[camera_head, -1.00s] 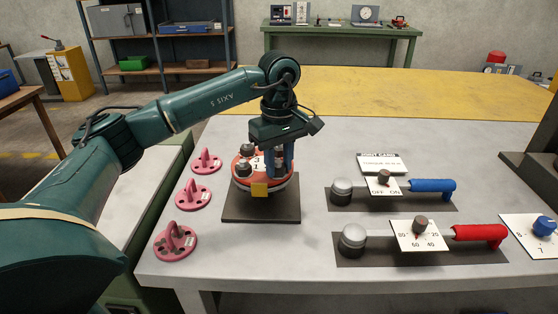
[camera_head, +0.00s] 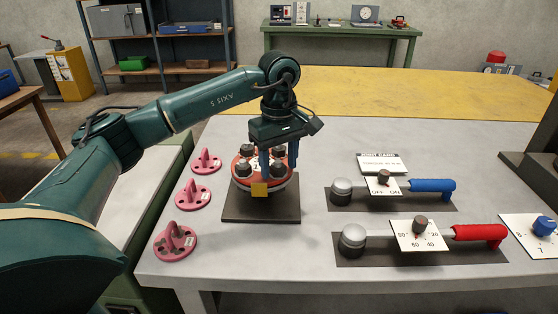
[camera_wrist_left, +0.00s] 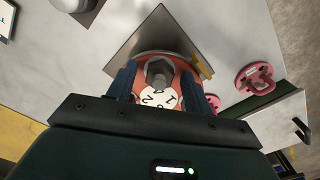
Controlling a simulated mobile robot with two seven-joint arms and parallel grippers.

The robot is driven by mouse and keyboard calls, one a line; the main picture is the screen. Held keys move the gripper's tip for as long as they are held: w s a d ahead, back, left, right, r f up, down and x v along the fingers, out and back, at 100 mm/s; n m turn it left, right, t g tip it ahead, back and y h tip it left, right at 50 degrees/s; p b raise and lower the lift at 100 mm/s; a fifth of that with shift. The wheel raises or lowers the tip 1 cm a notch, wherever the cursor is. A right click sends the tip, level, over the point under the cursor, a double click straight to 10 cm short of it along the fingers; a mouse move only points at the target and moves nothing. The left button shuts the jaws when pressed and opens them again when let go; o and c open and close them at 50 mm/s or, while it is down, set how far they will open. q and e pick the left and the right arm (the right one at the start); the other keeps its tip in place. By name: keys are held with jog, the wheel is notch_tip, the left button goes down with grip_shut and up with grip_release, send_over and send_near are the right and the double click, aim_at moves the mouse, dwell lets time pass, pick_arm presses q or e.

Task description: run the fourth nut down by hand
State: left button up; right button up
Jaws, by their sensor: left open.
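The flanged spool (camera_head: 247,183) is an orange-red round flange standing upright on a dark square base plate (camera_head: 262,208). Several grey nuts sit around its top, one at the front left (camera_head: 243,170). A white numbered disc lies in the middle and also shows in the left wrist view (camera_wrist_left: 158,99). My left gripper (camera_head: 279,166) points down over the flange's right side with its blue fingers apart. In the left wrist view a grey hex nut (camera_wrist_left: 159,72) sits between and beyond the open fingers (camera_wrist_left: 157,88). I cannot tell whether either finger touches it. My right gripper is not in view.
Pink handled discs (camera_head: 193,196) stand in a row left of the base plate. To the right lie a blue-handled tool (camera_head: 432,185) and a red-handled tool (camera_head: 480,232), with dial cards, on dark mats. The grey table is clear between base plate and mats.

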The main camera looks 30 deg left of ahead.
aim_at(279, 167)
pick_arm(q)
notch_tip(279, 167, up, 13)
jog(key=p, duration=0.1)
jog(key=shift+p, duration=0.3)
jog(key=shift+r, duration=0.1)
dwell(0.4)
